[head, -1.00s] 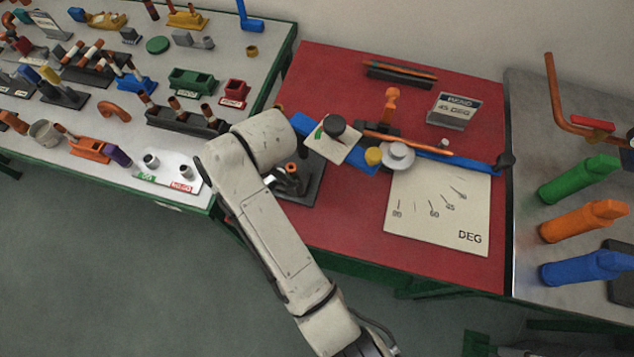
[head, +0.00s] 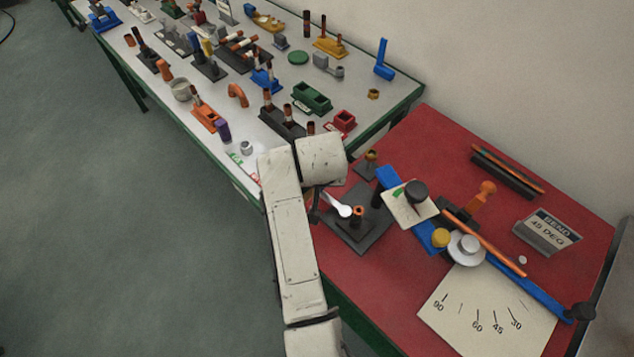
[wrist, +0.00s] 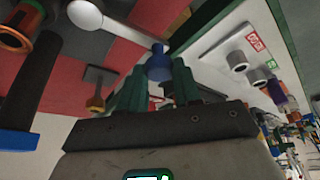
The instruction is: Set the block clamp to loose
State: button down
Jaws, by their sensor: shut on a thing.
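The block clamp, as far as I can tell, is the dark flat base (head: 372,238) at the left of the red table, with an upright copper-topped post (head: 356,215). A pale lever (head: 338,204) with a rounded end reaches from my wrist toward that post. In the wrist view the lever (wrist: 120,28) runs from a white round end to a blue end piece (wrist: 158,64). My gripper (wrist: 158,78) is shut on this blue piece between its green fingers. In the head view my arm hides the fingers. No loose marking is readable.
A small brass-topped stand (head: 370,160) is behind the base. The white bench (head: 185,120), full of parts, adjoins at the left.

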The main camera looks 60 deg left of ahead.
jog(key=shift+w+m, duration=0.2)
jog(key=shift+m, duration=0.2)
jog(key=c, duration=0.8)
grip_release()
jog(key=v, duration=1)
jog(key=shift+s+r, duration=0.15)
jog(key=shift+r, duration=0.25)
